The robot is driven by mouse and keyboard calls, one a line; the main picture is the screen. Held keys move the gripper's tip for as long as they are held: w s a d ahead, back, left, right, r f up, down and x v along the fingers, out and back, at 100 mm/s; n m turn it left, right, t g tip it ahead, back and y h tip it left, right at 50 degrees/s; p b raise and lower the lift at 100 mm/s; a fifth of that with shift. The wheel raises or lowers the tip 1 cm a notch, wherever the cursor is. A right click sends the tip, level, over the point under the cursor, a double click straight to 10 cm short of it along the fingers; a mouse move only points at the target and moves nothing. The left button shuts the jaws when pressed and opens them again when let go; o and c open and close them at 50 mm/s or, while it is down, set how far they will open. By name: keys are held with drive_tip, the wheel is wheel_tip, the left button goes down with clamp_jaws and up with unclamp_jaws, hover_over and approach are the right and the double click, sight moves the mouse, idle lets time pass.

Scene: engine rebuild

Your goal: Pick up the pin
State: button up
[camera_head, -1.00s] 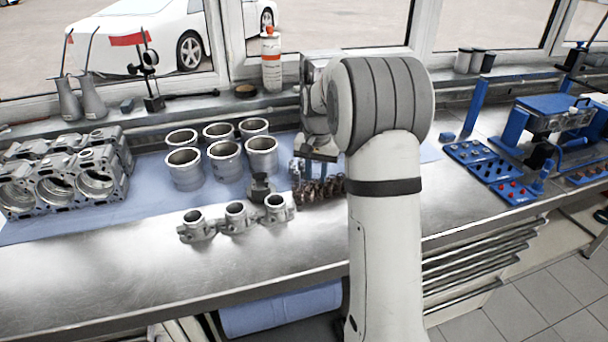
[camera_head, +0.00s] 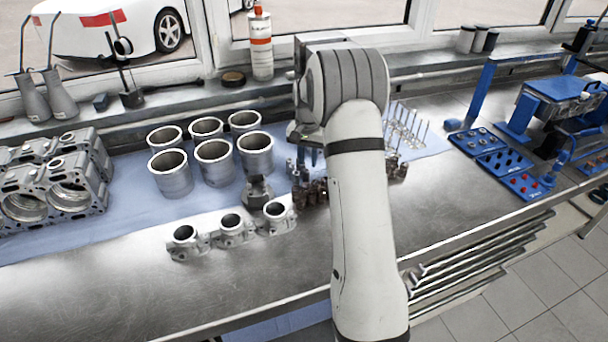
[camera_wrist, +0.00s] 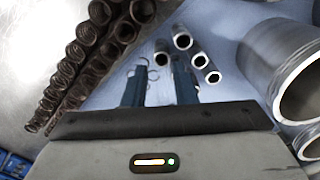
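Several pins, short hollow metal tubes, stand in a cluster on the blue mat (camera_wrist: 228,82) in the wrist view; one pin (camera_wrist: 183,41) is at the far side and another pin (camera_wrist: 214,77) is nearest the right finger. My gripper (camera_wrist: 160,66) is open, its two dark fingers apart and pointing at the mat. The right finger is beside the pins and overlaps part of the cluster; whether it touches cannot be told.
Coil springs (camera_wrist: 90,50) stand in rows left of the fingers. Large cylinder liners (camera_wrist: 292,75) stand close on the right. In the head view, three small housings (camera_head: 232,230) stand in front, engine blocks (camera_head: 60,185) left, thin valves (camera_head: 410,125) right.

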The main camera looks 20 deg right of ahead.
sight(307, 170)
drive_tip(key=shift+a+f+p, duration=0.1)
drive_tip(key=shift+f+p, duration=0.5)
drive_tip(key=shift+f, duration=1.7)
drive_tip(key=shift+c, duration=0.2)
clamp_jaws()
